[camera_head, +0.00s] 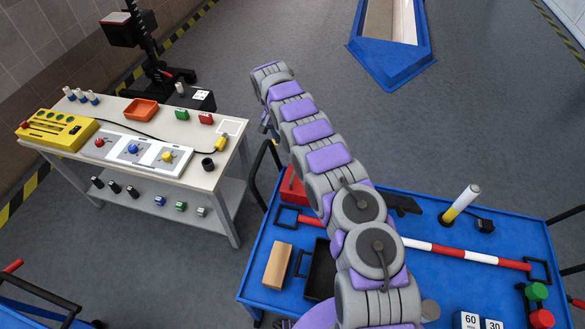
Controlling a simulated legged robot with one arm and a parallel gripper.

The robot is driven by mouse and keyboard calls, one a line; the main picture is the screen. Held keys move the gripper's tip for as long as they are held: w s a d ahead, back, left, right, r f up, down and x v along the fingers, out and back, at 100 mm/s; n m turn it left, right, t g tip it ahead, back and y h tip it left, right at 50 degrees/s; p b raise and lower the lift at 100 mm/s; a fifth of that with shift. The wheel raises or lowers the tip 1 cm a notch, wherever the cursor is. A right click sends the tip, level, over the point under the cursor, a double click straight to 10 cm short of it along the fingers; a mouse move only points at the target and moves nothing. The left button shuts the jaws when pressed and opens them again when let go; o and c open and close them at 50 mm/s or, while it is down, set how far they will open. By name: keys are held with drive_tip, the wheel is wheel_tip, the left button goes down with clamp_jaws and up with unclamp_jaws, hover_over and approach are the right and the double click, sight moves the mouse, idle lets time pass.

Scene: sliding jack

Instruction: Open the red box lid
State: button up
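A red box (291,190) sits at the far left corner of the blue cart top (262,262). My arm's links cover its right side. I cannot make out its lid or whether it is open. My arm reaches from the bottom of the picture up and left, past the box, to a bend above the floor. A small dark part, perhaps my gripper (267,124), shows at the left edge of the upper links. Its fingers are not clear, and neither is any contact with the box.
A wooden block (278,266) and a black tray (320,272) lie near the box. A red-and-white bar (455,252) crosses the cart. A workbench (205,178) stands left, with grey floor between. A dark cart handle (258,165) rises beside the box.

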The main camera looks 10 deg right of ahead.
sight(294, 171)
drive_tip(key=d+f+b, duration=0.1)
drive_tip(key=f, duration=0.4)
drive_tip(key=d+f+b, duration=0.1)
drive_tip(key=f, duration=0.5)
drive_tip(key=s+d+f, duration=0.1)
drive_tip(key=f, duration=0.4)
drive_tip(key=shift+s+d+f+b, duration=0.1)
drive_tip(key=shift+f+b, duration=0.3)
drive_tip(key=shift+c, duration=0.2)
clamp_jaws()
